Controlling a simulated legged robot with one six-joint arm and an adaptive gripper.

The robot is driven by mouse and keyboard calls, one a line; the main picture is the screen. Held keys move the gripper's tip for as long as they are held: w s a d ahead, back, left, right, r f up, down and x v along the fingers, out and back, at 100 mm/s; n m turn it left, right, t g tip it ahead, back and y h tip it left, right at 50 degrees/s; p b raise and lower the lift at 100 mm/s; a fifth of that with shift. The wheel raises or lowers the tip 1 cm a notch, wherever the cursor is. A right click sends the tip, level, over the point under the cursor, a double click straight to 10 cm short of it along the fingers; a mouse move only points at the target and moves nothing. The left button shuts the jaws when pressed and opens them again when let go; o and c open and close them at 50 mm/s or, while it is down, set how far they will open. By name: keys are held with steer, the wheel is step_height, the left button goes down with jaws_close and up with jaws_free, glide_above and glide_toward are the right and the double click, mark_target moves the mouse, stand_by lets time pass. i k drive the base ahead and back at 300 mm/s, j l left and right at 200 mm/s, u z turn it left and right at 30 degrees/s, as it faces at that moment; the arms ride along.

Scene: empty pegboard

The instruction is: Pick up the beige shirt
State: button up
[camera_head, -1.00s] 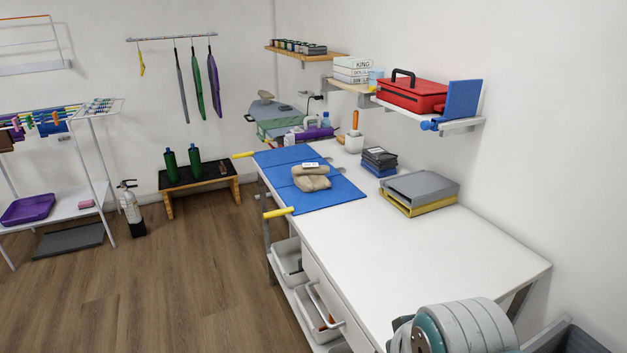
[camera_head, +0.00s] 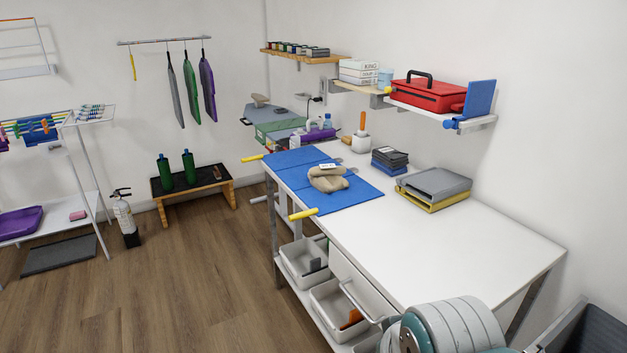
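The beige shirt (camera_head: 328,179) lies as a folded bundle on the blue folding board (camera_head: 352,196), on the far left part of the white table. A small white tag shows on its top. A grey and teal rounded part of my arm shows at the bottom right. My gripper's fingers are not in view.
The white table (camera_head: 463,242) is mostly clear in front. Grey and yellow trays (camera_head: 434,187) and dark folded cloths (camera_head: 390,160) stand along the wall. A shelf with a red toolbox (camera_head: 428,94) overhangs the back. Yellow handles (camera_head: 303,214) stick out at the left edge. Wooden floor (camera_head: 190,285) is open.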

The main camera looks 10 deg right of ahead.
mark_target(328, 178)
steer(key=i+j+z, duration=0.2)
steer(key=j, duration=0.2)
steer(key=i+j+z, duration=0.2)
steer(key=j, duration=0.25)
steer(key=j+z, duration=0.2)
steer(key=j, duration=0.2)
steer(key=i+j+z, duration=0.2)
steer(key=j, duration=0.3)
steer(key=i+j+z, duration=0.15)
steer(key=j, duration=0.15)
steer(key=i+j+z, duration=0.3)
steer(key=j, duration=0.3)
steer(key=i+j+z, duration=0.2)
steer(key=j+z, duration=0.15)
steer(key=j, duration=0.3)
steer(key=i+j+z, duration=0.2)
steer(key=i, duration=0.25)
steer(key=i+j+z, duration=0.15)
steer(key=i+j, duration=0.25)
